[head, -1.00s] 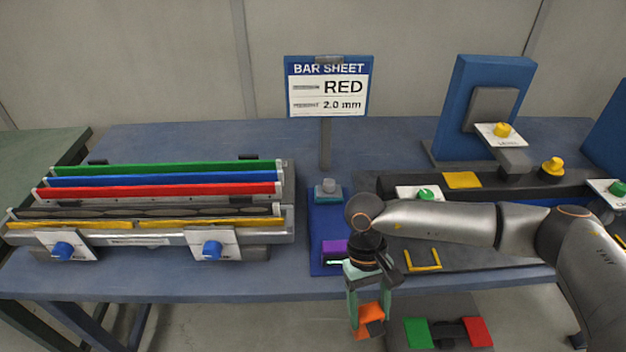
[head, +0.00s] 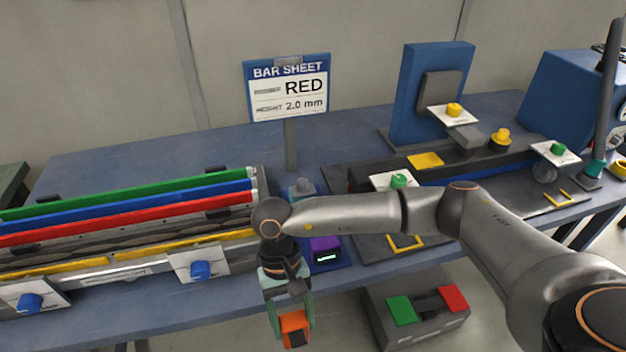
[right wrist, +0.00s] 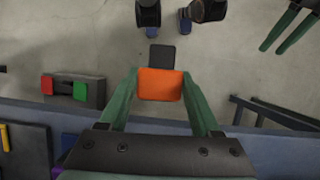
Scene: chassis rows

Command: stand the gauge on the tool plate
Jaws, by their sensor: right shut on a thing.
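My right gripper (head: 290,318) points down in front of the table's front edge. It is shut on an orange block with a dark end (head: 294,326), which also shows between the green fingers in the right wrist view (right wrist: 160,84). The blue tool plate (head: 318,267) lies on the table behind it and to its right, partly hidden by my arm. I cannot tell for sure which of the two is the gauge. My left gripper (right wrist: 274,49) shows only in the right wrist view, its fingers apart and empty.
A rack with green, blue and red bars (head: 130,205) is on the left, with blue knobs in front. A sign (head: 288,88) reads RED, 2.0 mm. A grey box with green and red pads (head: 425,318) is low at the front right.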

